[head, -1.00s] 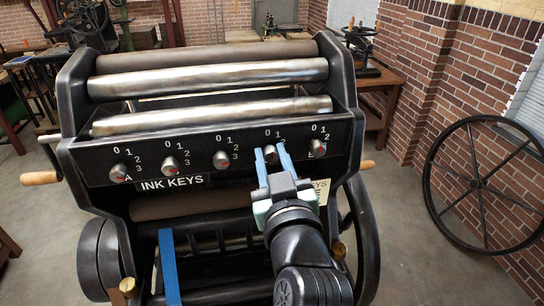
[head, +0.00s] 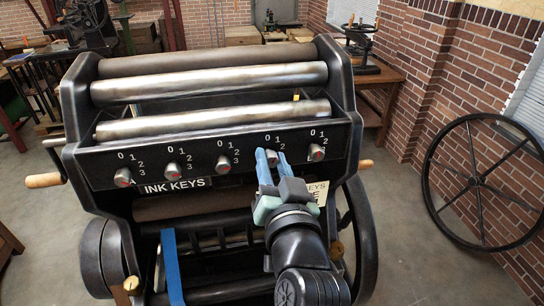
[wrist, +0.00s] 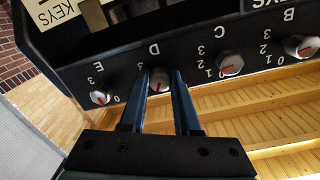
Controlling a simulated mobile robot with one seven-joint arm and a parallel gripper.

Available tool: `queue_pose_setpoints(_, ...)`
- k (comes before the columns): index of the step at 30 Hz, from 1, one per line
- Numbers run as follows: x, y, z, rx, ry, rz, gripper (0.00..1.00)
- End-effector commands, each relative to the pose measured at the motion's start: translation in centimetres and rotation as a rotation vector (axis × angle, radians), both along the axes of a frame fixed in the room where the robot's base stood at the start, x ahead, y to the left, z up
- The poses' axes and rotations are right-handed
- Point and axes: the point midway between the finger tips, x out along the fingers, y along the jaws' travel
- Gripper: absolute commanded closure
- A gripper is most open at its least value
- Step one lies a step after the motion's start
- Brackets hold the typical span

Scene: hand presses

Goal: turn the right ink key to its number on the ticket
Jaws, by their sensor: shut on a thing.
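The press's ink keys are a row of silver knobs with red marks, lettered A to E, with numbers around each. My gripper (head: 273,156) is shut on key D (wrist: 159,80), one finger on each side; its mark's exact number is hard to tell. Key E (head: 316,152) is at the row's right end in the head view and at the left in the upside-down wrist view (wrist: 100,97). Key C (head: 223,164) is free beside D. The cream ticket (head: 318,188) is mostly hidden behind my gripper; only "KEYS" and a letter or so show.
Steel rollers (head: 210,82) lie above the black key panel (head: 97,170). An "INK KEYS" label (head: 174,186) is below the keys. A wooden handle (head: 42,180) sticks out at left and another (head: 365,164) at right. A large spoked wheel (head: 482,182) leans against the brick wall.

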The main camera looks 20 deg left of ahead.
Motion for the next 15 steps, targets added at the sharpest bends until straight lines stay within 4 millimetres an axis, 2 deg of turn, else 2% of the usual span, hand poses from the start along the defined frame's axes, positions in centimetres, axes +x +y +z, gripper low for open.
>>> queue_pose_setpoints(15, 0.04, -0.07, -0.01, 0.134, 0.091, -0.002, 1.0)
